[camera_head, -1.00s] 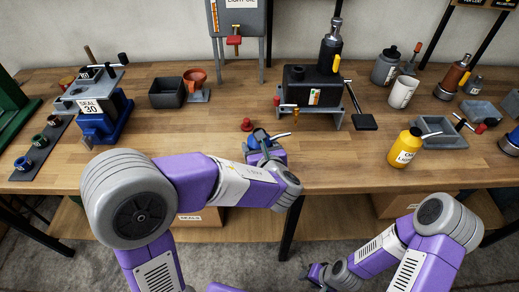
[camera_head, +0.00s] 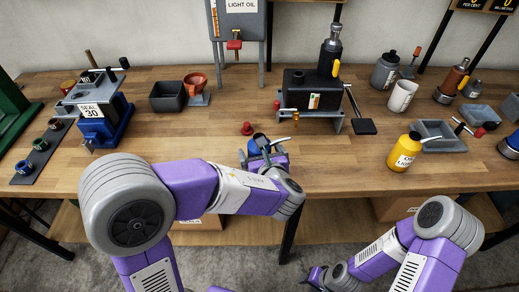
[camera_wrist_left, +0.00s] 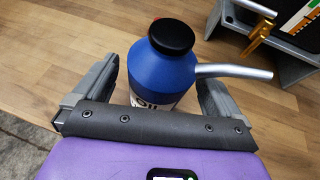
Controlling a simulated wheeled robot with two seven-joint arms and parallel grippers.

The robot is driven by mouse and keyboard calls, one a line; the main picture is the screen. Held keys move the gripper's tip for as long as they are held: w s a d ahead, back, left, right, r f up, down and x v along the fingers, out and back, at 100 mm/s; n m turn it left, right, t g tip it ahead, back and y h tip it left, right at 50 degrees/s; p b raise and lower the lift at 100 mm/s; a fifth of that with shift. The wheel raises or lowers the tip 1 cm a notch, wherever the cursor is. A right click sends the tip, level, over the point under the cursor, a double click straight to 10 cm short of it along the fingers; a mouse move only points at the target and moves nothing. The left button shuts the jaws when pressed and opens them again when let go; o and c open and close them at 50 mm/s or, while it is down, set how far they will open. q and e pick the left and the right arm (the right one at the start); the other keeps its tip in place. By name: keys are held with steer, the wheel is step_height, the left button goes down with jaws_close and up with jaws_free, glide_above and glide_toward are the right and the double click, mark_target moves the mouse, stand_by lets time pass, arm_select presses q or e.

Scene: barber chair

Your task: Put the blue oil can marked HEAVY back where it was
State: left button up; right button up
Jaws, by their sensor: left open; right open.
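The blue oil can (camera_wrist_left: 174,70) with a black cap and a silver spout stands upright on the wooden table in the left wrist view. Its white label is partly cut off, so the word HEAVY is not readable. In the head view the can (camera_head: 259,141) is mostly hidden behind my left gripper (camera_head: 264,157). The open fingers of my left gripper (camera_wrist_left: 152,90) are on either side of the can, with a gap visible at the left finger. My right gripper (camera_head: 316,275) is low in front of the table, away from the can, and empty.
A yellow oil can (camera_head: 405,152) stands to the right. A grey tray (camera_head: 440,143) is at right. Table (camera_head: 340,165) is clear between the blue and yellow cans.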

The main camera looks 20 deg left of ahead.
arm_select(q)
steer(key=p+v, duration=0.3)
steer(key=v, duration=0.8)
steer(key=shift+f, duration=0.1)
